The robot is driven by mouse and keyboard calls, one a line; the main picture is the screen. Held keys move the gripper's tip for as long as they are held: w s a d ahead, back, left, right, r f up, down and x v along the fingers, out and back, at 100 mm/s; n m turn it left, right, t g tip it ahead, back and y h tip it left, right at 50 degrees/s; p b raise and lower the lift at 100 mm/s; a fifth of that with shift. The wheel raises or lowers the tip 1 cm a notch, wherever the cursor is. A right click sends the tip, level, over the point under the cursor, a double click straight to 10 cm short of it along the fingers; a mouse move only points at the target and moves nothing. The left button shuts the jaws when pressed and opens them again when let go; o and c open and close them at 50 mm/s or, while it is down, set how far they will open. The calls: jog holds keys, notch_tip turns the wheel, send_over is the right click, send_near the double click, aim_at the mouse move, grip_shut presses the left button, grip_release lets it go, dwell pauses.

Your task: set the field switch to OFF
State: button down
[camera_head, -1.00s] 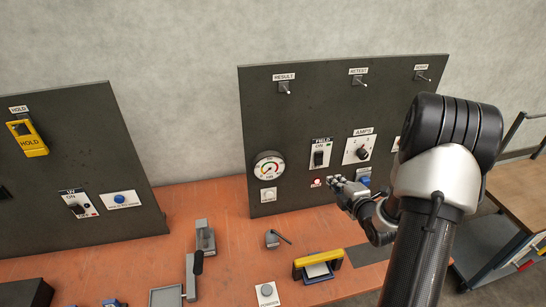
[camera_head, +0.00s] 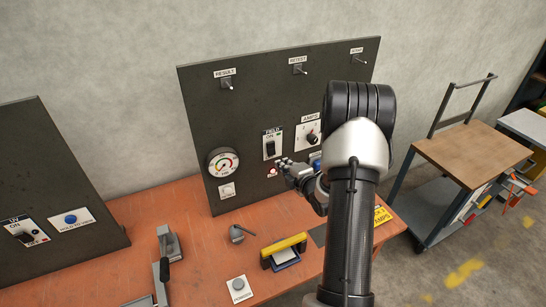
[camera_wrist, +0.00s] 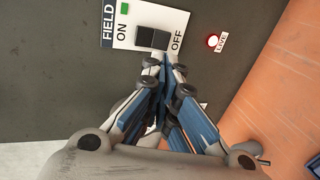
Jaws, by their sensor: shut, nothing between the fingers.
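The field switch (camera_head: 270,147) is a black rocker on a white plate marked FIELD, on the dark upright panel. In the wrist view the black rocker (camera_wrist: 152,38) lies between the words ON and OFF, with a green patch beside ON. Which way the rocker is tipped is hard to tell. My gripper (camera_head: 284,166) is below and slightly right of the switch. In the wrist view my gripper (camera_wrist: 165,66) has its fingertips together, empty, just below the OFF end of the rocker. Whether they touch the plate is unclear.
A red LIVE lamp (camera_wrist: 213,41) is close beside the switch. The AMPS knob (camera_head: 312,137) is to its right and a round gauge (camera_head: 223,163) to its left. A yellow-handled block (camera_head: 284,246) stands on the orange bench, with a trolley (camera_head: 470,155) at right.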

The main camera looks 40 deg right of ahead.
aim_at(270, 154)
jog(key=x, duration=0.9)
jog(key=shift+w, duration=0.1)
jog(key=shift+b, duration=0.35)
jog(key=shift+w+f+t+b, duration=0.15)
jog(key=shift+f+t+b, duration=0.25)
jog(key=shift+b, duration=0.7)
jog(key=shift+w+f+b, duration=0.2)
jog(key=shift+b, duration=1)
jog(key=shift+d+r+p, duration=0.1)
jog(key=shift+r+p, duration=0.25)
jog(key=shift+f, duration=0.1)
